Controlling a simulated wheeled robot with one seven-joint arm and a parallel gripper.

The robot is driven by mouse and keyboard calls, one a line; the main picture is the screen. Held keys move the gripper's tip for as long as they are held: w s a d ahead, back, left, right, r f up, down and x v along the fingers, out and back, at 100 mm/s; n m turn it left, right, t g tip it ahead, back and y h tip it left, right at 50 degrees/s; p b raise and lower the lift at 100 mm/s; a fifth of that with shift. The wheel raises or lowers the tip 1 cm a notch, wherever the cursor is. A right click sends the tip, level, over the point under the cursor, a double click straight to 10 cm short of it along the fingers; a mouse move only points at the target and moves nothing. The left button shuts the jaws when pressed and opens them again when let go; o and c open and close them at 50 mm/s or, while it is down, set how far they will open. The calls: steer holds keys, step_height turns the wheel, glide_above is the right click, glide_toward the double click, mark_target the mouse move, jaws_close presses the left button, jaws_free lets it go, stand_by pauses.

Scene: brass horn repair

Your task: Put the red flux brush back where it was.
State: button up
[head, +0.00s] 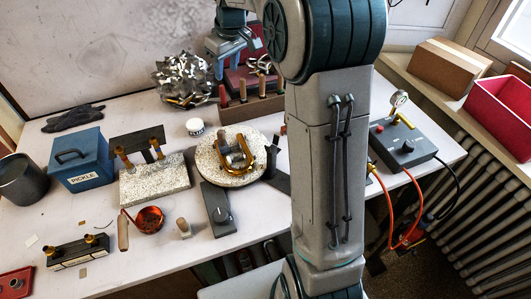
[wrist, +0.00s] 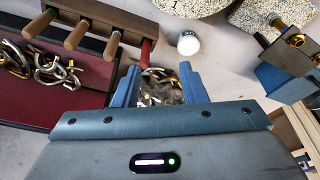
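A red handle (wrist: 147,52), which looks like the red flux brush, stands upright at the right end of the wooden tool rack (wrist: 100,18) in the wrist view. It shows at the rack's left end in the head view (head: 223,95). Its bristles are hidden. My gripper (wrist: 157,80) is open, its two blue fingers apart with nothing held between them. In the head view my gripper (head: 228,45) is above the back of the bench, near the rack. A tangle of shiny metal scrap (wrist: 160,92) shows below, between the fingers.
Other wooden-handled tools (wrist: 77,35) stand in the rack, beside a dark red tray (wrist: 70,90) with metal links. A white jar (head: 195,127), round soldering board (head: 232,160), blue PICKLE box (head: 80,165) and gauge unit (head: 403,143) stand on the bench (head: 150,245).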

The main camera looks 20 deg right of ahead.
steer(key=s+f+m, duration=0.2)
steer(key=s, duration=1.3)
steer(key=s+f+m+h, duration=0.1)
steer(key=s+f+m, duration=0.1)
steer(key=s, duration=1.4)
steer(key=shift+a+f+m, duration=0.2)
steer(key=shift+a+m, duration=0.05)
steer(key=shift+m, duration=0.55)
steer(key=o, duration=1.1)
steer(key=shift+o, duration=1.3)
steer(key=shift+d+r, duration=0.15)
steer(key=w+d+r+m+g+p, duration=0.1)
steer(key=w+d+r+m+p, duration=0.2)
steer(key=d, duration=0.4)
steer(key=w+d+r+m+g+h, duration=0.1)
steer(key=w+d+r+m, duration=0.25)
steer(key=d+m, duration=0.3)
steer(key=w+d+r+m+g+p, duration=0.1)
steer(key=w+d+r+m+p, duration=0.1)
steer(key=w+d+m, duration=0.35)
steer(key=s+d+r+m, duration=0.1)
steer(key=s+d+m, duration=0.2)
steer(key=d, duration=0.8)
step_height(320, 180, down, 10)
steer(key=b, duration=0.6)
steer(key=shift+r+y+b, duration=0.25)
steer(key=shift+y+b, duration=0.15)
